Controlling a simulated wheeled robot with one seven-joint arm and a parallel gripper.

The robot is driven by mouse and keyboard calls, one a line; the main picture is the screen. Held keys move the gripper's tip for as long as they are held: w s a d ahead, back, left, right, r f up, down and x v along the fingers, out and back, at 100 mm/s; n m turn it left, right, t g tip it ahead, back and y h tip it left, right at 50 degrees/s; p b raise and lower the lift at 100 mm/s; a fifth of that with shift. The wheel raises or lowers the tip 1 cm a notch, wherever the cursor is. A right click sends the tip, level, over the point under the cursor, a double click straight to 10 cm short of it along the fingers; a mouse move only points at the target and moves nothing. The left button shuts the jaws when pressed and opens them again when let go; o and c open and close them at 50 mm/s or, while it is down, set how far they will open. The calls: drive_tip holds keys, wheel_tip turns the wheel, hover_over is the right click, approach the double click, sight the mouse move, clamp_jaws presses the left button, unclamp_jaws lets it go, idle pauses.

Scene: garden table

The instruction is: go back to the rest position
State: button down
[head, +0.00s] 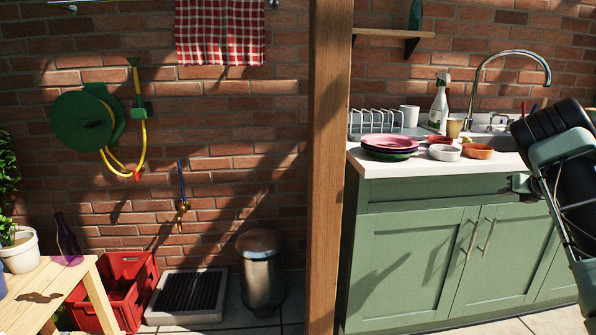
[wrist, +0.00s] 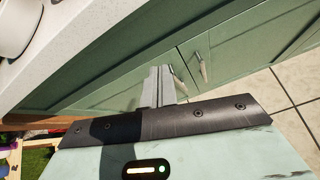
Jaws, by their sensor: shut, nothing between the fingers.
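My gripper (wrist: 159,72) shows in the wrist view with its two grey fingers together and nothing between them. It is in front of the green cabinet doors (wrist: 225,50), apart from their handles as far as I can tell. In the head view my arm is at the right edge, in front of the right end of the green cabinet (head: 410,260); the fingertips cannot be made out clearly there.
The white counter (head: 455,170) carries stacked plates (head: 388,142), small bowls (head: 478,151), a spray bottle (head: 439,105) and a dish rack (head: 375,125). A wooden post (head: 328,170) stands left of the cabinet. A wooden table (head: 62,275) is at lower left. Paved floor (wrist: 297,85) lies before the cabinet.

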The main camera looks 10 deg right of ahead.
drive_tip(key=a+r+m+h, duration=0.4)
drive_tip(key=a+r+m, duration=0.2)
drive_tip(key=a+m, duration=0.55)
drive_tip(key=s+a+f+m+g+y, duration=0.1)
drive_tip(key=s+a+m, duration=0.2)
drive_tip(key=a+m, duration=0.35)
drive_tip(key=s+a+f+m+g, duration=0.1)
drive_tip(key=s+a+m+g, duration=0.15)
drive_tip(key=a+m, duration=0.35)
drive_tip(key=s+a+f+g+y, duration=0.15)
drive_tip(key=s+a+g, duration=0.25)
drive_tip(key=s+a, duration=1.55)
drive_tip(key=s+a+g+y, duration=0.35)
drive_tip(key=s+a, duration=1.25)
drive_tip(key=a, duration=0.7)
wheel_tip(320, 180, up, 17)
drive_tip(key=p, duration=1.7)
drive_tip(key=shift+w+d+f, duration=0.15)
drive_tip(key=shift+d+f, duration=0.05)
drive_tip(key=shift+d, duration=0.05)
